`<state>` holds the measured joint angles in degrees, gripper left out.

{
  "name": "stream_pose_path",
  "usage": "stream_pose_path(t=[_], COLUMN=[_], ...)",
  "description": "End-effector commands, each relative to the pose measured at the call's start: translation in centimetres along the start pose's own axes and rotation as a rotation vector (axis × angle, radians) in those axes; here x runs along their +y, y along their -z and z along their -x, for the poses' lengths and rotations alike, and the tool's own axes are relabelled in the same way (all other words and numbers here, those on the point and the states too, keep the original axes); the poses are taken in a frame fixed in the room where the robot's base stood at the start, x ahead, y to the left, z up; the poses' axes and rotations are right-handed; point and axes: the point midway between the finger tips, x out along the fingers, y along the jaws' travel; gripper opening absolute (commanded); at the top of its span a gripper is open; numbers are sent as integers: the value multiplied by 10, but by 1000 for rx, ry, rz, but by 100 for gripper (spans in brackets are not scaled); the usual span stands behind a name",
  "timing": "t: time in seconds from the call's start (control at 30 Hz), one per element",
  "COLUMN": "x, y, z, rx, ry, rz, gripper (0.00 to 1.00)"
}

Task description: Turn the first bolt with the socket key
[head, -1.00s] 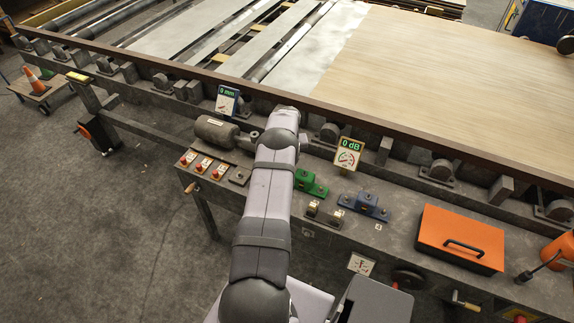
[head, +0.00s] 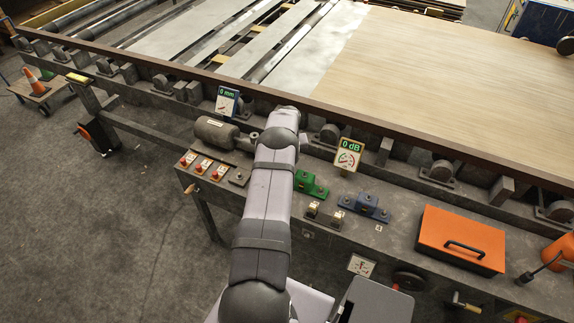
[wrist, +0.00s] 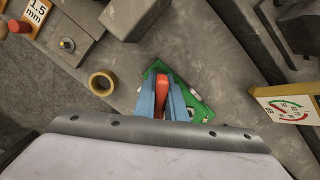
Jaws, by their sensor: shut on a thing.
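My gripper (wrist: 160,101) has blue fingers and is shut on a red handle (wrist: 159,82), which appears to be the socket key. The key's lower end is hidden by the handle and fingers. A green block (wrist: 196,108) lies directly beneath and partly behind the fingers; I cannot tell whether the key touches a bolt there. In the head view the green block (head: 308,184) shows bolts beside my arm, which hides the gripper and key. A blue block (head: 366,206) with bolts and a grey block (head: 325,216) with bolts sit nearby on the bench.
A dial sign reading 0 dB (head: 348,155) stands right of the green block and also shows in the wrist view (wrist: 287,108). An orange box (head: 460,238) is farther right. A brass ring (wrist: 102,83) lies left of my fingers. Red switches (head: 203,166) are at left.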

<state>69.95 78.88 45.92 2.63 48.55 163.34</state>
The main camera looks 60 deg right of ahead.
Motion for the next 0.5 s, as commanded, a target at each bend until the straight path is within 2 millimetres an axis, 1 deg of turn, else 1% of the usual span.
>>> stream_pose_path(t=[0.5], x=[0], y=[-1], z=[5], rx=[-1], ry=[0], rz=[0], gripper=[0])
